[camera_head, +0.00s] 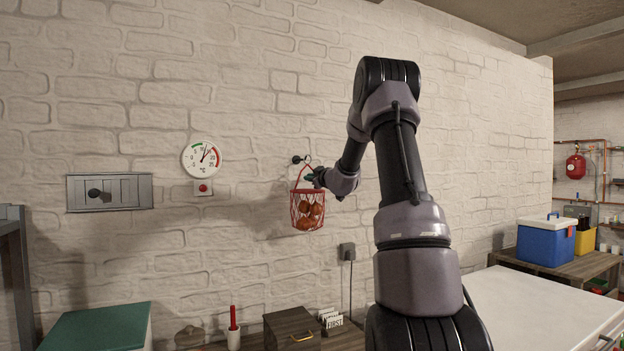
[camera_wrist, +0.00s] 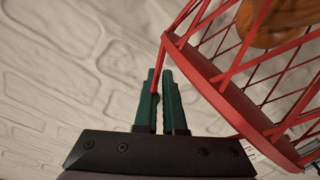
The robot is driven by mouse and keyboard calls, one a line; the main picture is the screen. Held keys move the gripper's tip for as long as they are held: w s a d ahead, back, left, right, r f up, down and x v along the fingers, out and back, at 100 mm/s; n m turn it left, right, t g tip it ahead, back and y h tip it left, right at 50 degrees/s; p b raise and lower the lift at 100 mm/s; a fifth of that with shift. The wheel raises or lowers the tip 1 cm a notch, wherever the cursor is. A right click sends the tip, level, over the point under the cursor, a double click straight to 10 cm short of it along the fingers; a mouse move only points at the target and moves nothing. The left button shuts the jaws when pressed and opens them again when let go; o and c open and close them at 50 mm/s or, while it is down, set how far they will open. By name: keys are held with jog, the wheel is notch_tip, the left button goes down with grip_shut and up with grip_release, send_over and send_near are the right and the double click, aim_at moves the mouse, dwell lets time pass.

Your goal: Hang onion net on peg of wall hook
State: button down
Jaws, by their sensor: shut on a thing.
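The onion net (camera_head: 307,211) is a red mesh basket with several brown-orange onions and a red handle rising to a small ring (camera_head: 308,158). It hangs upright in front of the wall. The dark wall hook (camera_head: 297,160) shows just left of the ring; I cannot tell whether the ring is around its peg or only beside it. My gripper (camera_head: 311,178) is just below the ring, at the right side of the handle. In the wrist view, the green fingers (camera_wrist: 161,88) are nearly closed with a red strand between them, and the net (camera_wrist: 228,95) fills the right side.
A thermometer dial (camera_head: 202,158) and a grey panel with a dark knob (camera_head: 110,192) are on the wall to the left. A wall socket (camera_head: 347,251) with a cable is below right.

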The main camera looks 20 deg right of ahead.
jog(key=w, duration=0.3)
jog(key=shift+f, duration=0.55)
dwell(0.5)
